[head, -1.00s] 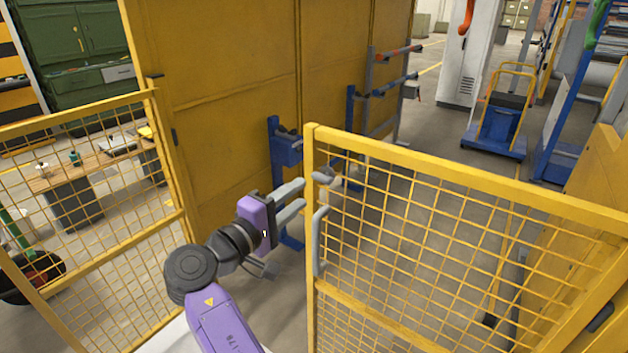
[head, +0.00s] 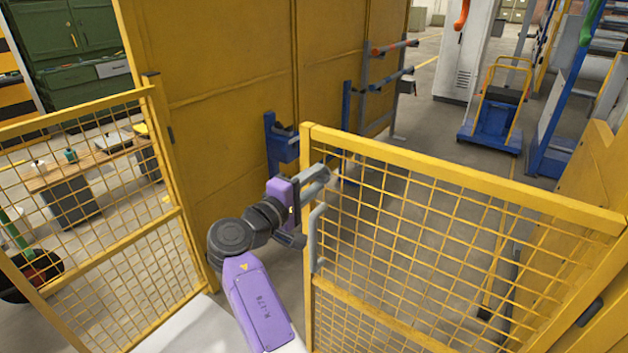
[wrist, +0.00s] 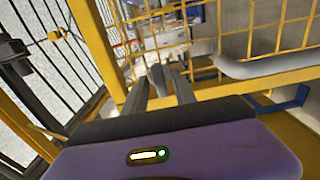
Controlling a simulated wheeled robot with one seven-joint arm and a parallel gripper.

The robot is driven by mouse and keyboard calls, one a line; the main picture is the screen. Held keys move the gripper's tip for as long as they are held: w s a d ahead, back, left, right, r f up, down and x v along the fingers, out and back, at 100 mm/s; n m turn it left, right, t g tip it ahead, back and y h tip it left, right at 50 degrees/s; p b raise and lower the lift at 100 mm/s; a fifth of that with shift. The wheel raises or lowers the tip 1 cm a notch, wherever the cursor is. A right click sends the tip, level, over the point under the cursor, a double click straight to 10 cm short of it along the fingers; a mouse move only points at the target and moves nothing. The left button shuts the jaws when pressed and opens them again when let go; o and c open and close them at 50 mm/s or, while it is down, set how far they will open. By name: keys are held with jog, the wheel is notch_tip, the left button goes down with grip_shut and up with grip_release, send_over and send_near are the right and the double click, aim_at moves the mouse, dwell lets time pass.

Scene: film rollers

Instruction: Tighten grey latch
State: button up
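My gripper (head: 324,180) is at the top left corner of the yellow mesh gate, its two grey fingers reaching past the gate's post. In the wrist view the fingers (wrist: 161,74) stand apart, and a narrow grey piece shows between them. It may be the grey latch, but I cannot tell for sure. I cannot make out the latch in the head view; the fingers and the gate post cover that area. A grey bar handle (head: 316,238) is fixed on the gate below my gripper, and it also shows in the wrist view (wrist: 270,65).
The yellow mesh gate (head: 460,185) fills the right, close to my fingers. Another yellow mesh panel (head: 100,215) stands at the left. A yellow wall (head: 215,120) with blue brackets (head: 282,150) is behind. A blue trolley (head: 490,125) stands far back on the right.

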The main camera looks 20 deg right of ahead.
grip_shut()
jog(key=shift+f+m+b, duration=0.2)
jog(key=shift+m+b, duration=0.1)
jog(key=shift+b, duration=0.35)
jog(key=m+b, duration=0.1)
jog(key=b, duration=0.2)
jog(key=shift+f+m, duration=0.2)
jog(key=shift+m, duration=0.2)
jog(key=m+b, duration=0.3)
jog(key=b, duration=0.3)
jog(key=m+b, duration=0.6)
jog(key=b, duration=0.3)
jog(key=shift+m, duration=0.4)
jog(key=m+b, duration=0.4)
jog(key=shift+r+m+b, duration=0.25)
jog(key=shift+m+b, duration=0.05)
jog(key=shift+m, duration=0.1)
jog(key=shift+r, duration=0.1)
